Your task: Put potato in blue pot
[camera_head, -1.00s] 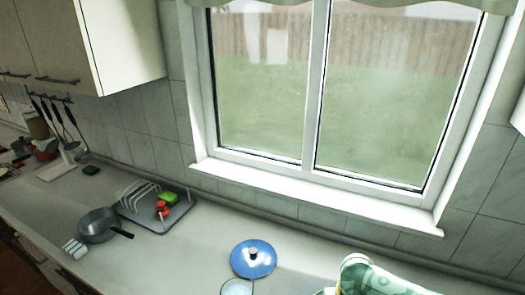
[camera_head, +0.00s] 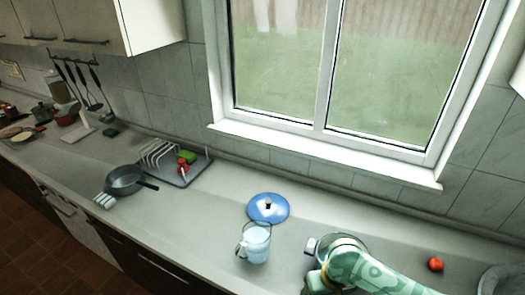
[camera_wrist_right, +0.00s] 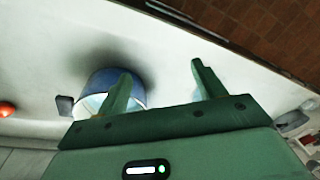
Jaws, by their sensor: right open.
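The blue pot (camera_wrist_right: 98,82) stands on the counter in the right wrist view, partly behind one finger. In the head view, a pot (camera_head: 324,243) with a side handle is largely hidden by my right arm; it appears to be the same one. My right gripper (camera_wrist_right: 160,68) is open, with nothing seen between its fingers. In the head view the gripper (camera_head: 317,280) is at the near side of the pot, mostly hidden behind my arm. I cannot make out a potato in any view. My left gripper is not in view.
A blue lid (camera_head: 268,208) lies behind a clear pitcher-like vessel (camera_head: 255,244), left of the pot. A red tomato-like item (camera_head: 435,264) lies at right, near a grey pot (camera_head: 503,280). A dish rack (camera_head: 180,168) and dark pan (camera_head: 125,180) are farther left.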

